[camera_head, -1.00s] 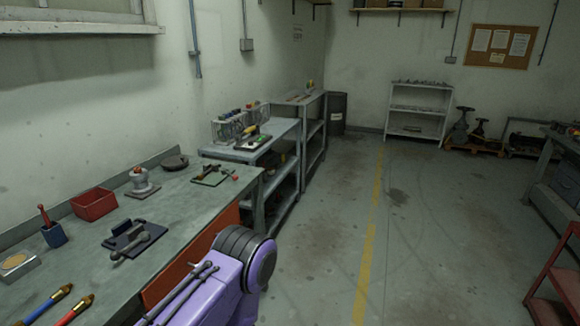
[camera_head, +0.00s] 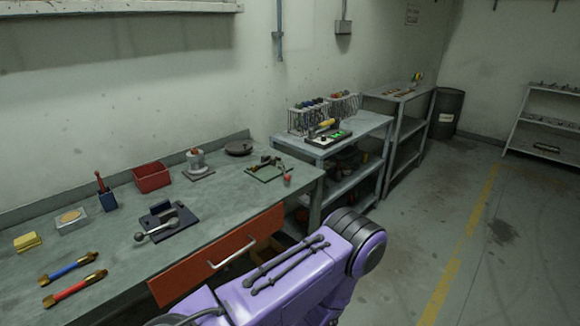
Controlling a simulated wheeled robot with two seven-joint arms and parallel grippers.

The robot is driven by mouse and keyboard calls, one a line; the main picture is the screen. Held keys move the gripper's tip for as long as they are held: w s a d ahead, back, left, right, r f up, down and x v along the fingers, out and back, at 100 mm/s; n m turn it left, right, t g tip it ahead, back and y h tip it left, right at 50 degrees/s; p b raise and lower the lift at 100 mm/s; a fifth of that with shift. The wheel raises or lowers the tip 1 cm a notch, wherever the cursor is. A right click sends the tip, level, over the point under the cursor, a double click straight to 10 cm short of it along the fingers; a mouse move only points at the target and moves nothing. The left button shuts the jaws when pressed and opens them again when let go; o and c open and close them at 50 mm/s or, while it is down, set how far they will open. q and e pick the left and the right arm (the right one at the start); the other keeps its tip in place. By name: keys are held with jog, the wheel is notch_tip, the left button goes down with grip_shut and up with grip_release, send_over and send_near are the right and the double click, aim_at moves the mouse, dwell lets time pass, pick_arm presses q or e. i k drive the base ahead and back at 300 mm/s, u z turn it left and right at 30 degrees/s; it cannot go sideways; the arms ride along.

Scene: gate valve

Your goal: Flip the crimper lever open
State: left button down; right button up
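On the workbench a dark blue base plate carries a block and a grey lever with round ends (camera_head: 158,230); it looks like the crimper, though I cannot be sure. The lever lies low across the front of the block. Farther along the bench, a green plate holds a small dark device with a red knob (camera_head: 268,169). Neither of my grippers is in view. Only a purple link of my own arm shows at the bottom middle, in front of the bench.
The grey workbench (camera_head: 225,190) also holds a red bin (camera_head: 152,177), two hoses with brass ends (camera_head: 72,268) and a round-topped fixture (camera_head: 196,160). A red drawer front (camera_head: 215,262) faces the aisle. A second table (camera_head: 368,128) stands beyond. The floor at right is clear.

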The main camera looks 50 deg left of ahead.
aim_at(281, 166)
jog(key=u, duration=0.65)
jog(key=i, duration=0.65)
jog(key=u, duration=0.75)
